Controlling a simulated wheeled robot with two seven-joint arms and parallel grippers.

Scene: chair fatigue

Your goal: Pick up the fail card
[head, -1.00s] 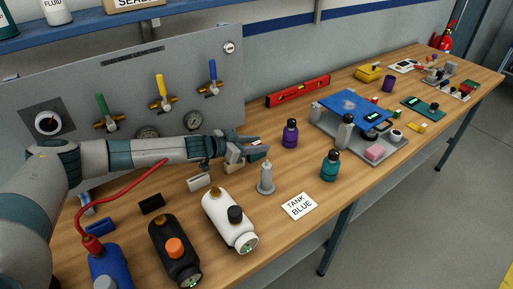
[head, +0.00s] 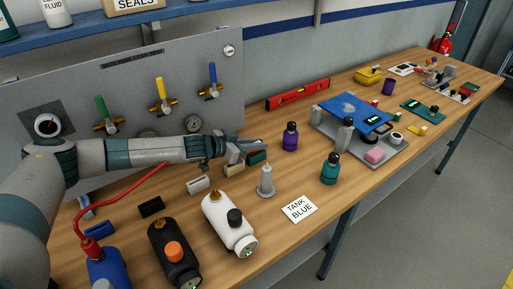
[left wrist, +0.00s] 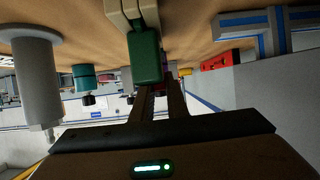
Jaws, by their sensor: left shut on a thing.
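My left gripper (head: 262,147) reaches in over the bench in the head view, its fingers close together and pointing right. In the left wrist view its dark fingers (left wrist: 160,100) run up from the bottom and nearly meet. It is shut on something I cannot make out. A dark green block (head: 257,158) lies just below the fingertips; in the left wrist view this green block (left wrist: 146,56) overlaps one fingertip. A beige block (head: 234,169) is beside it. My right gripper is not in view.
A purple bottle (head: 290,137) stands right of the fingers, a grey nozzle-topped piece (head: 266,181) in front. A valve panel (head: 120,100) rises behind my arm. White (head: 228,222) and black (head: 172,255) tanks lie nearer. A red level (head: 298,94) lies at the back.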

